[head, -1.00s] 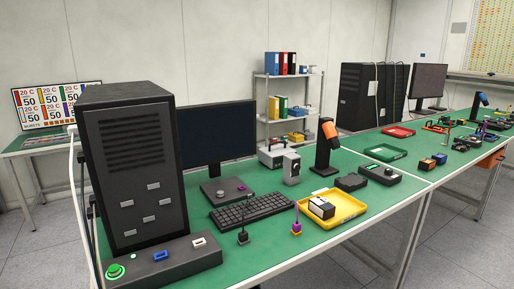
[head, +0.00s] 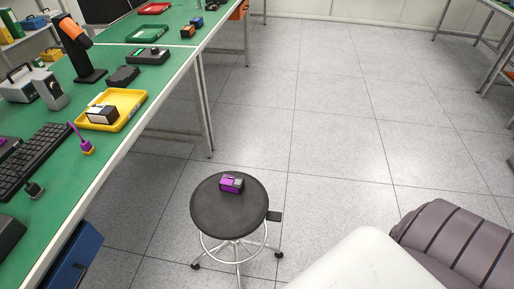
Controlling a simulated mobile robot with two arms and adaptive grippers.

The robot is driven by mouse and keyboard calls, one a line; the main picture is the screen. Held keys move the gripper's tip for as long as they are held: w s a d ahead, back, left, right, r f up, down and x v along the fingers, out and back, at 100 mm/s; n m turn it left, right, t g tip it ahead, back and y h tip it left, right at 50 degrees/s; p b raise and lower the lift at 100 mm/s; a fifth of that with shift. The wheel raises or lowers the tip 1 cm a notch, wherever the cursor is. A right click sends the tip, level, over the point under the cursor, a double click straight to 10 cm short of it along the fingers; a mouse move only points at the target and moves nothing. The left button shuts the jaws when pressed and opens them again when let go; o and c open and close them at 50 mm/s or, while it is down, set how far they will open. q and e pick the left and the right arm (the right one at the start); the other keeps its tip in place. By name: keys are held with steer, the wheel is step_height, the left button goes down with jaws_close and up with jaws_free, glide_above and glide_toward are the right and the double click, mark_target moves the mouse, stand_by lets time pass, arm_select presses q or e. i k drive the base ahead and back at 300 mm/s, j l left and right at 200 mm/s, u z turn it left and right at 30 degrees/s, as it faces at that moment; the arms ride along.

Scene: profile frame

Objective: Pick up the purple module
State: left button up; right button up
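The purple module (head: 231,183) is a small purple and dark block. It lies on the round black seat of a stool (head: 228,213), near the far side of the seat's middle. The stool stands on the floor, to the right of the green workbench. Neither of my grippers shows in the head view. A pale rounded shape and a dark ribbed part fill the lower right corner, and no fingers are seen there.
The green workbench (head: 60,160) runs along the left, with a yellow tray (head: 131,113), a keyboard (head: 38,155) and a scanner on a stand. A blue drawer unit (head: 72,262) hangs under its near edge. The tiled floor (head: 330,140) beyond the stool is clear.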

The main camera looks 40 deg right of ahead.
mark_target(232, 184)
steer(key=i+j+z, duration=0.1)
steer(key=z, duration=1.05)
